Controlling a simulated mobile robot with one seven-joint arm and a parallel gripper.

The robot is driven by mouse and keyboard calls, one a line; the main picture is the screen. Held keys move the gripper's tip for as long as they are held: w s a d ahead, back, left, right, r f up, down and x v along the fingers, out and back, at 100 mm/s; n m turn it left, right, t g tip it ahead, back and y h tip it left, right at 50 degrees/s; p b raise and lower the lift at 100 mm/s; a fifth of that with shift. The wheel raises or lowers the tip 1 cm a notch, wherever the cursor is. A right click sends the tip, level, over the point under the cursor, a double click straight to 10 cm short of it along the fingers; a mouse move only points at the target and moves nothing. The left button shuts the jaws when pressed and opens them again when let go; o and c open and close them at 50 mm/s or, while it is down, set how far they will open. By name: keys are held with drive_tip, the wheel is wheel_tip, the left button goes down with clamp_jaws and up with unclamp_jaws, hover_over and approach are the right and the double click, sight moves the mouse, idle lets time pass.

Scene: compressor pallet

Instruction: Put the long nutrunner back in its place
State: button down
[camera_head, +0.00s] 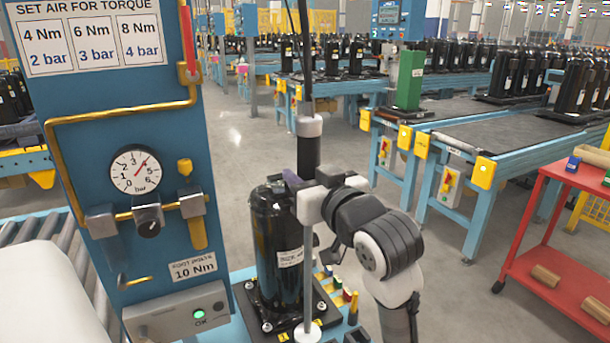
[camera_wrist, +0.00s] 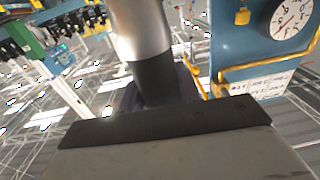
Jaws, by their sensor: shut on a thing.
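The long nutrunner has a black body (camera_head: 308,155) with a grey collar on top and a long thin grey shaft below. It hangs upright under a dark cable. My gripper (camera_head: 304,190) is shut on its body, beside the black compressor (camera_head: 275,235). The shaft runs down in front of the compressor to a pale disc near the pallet's front edge; whether it touches anything is unclear. In the wrist view the nutrunner's silver and black body (camera_wrist: 145,45) rises behind my dark jaw (camera_wrist: 165,122). I cannot tell which spot is the nutrunner's place.
A blue panel (camera_head: 110,105) with a gauge (camera_head: 136,169), yellow pipes and a torque sign stands at left. A box with a lit green OK lamp (camera_head: 199,314) is below it. Coloured pieces (camera_head: 338,290) line the pallet's right side. A red cart (camera_head: 560,225) stands right; open floor lies between.

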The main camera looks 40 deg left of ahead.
drive_tip(key=shift+f+b, duration=1.95)
drive_tip(key=shift+f, duration=0.7)
idle(0.6)
drive_tip(key=c, duration=1)
unclamp_jaws()
drive_tip(key=shift+o, duration=0.5)
drive_tip(key=shift+f, duration=0.15)
drive_tip(key=b+v, duration=0.5)
drive_tip(key=v, duration=0.9)
drive_tip(key=shift+r, duration=0.2)
drive_tip(key=shift+a, duration=0.1)
